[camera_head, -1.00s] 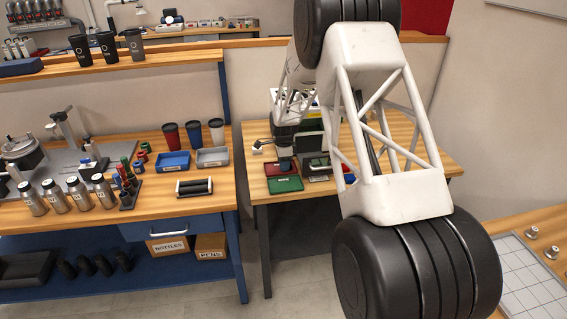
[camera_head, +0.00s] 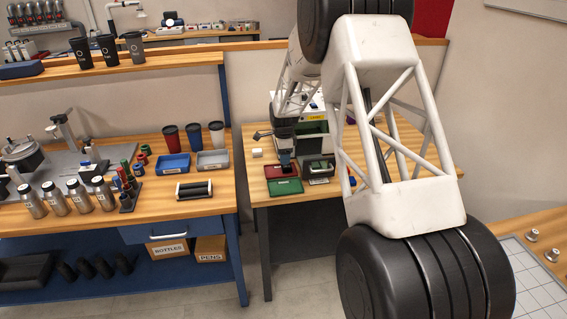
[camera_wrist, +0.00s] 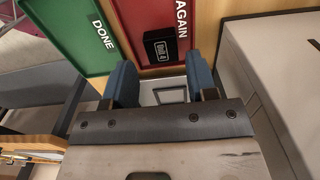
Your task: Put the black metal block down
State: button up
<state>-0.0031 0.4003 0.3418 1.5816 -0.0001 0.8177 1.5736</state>
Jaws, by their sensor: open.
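The black metal block (camera_wrist: 160,45), with a pale printed mark, lies on the red tray (camera_wrist: 140,18) lettered AGAIN in the wrist view. My gripper (camera_wrist: 163,72) has blue fingers. They stand apart near the block, with no contact visible and nothing held between them. The green tray (camera_wrist: 62,30) lettered DONE lies beside the red one. In the head view my gripper (camera_head: 285,160) is small, over the red tray (camera_head: 270,172), with the green tray (camera_head: 286,187) in front. I cannot make out the block there.
A pale machine with a green interior (camera_head: 315,128) stands behind the trays, partly hidden by my arm. A dark grey fixture (camera_head: 317,168) sits right of the trays. On the left bench are cups, a blue bin (camera_head: 173,166), a grey bin (camera_head: 212,160) and several bottles.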

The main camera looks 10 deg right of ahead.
aim_at(284, 167)
notch_tip(284, 167, up, 7)
jog(key=shift+r, duration=0.2)
dwell(0.6)
jog(key=s+r+n, duration=0.3)
jog(key=s+r, duration=0.3)
jog(key=s, duration=0.3)
jog(key=s+r+n+t, duration=0.1)
jog(key=s+r+n, duration=0.2)
jog(key=s+r, duration=0.45)
jog(key=s+r+n, duration=0.3)
jog(key=s+r, duration=0.2)
jog(key=s, duration=0.6)
jog(key=s+n+t, duration=0.1)
jog(key=s+n, duration=0.7)
jog(key=s, duration=2.3)
jog(key=shift+s+d+f+n+t, duration=0.15)
jog(key=shift+s+d+n+t, duration=0.15)
jog(key=shift+d+n, duration=0.1)
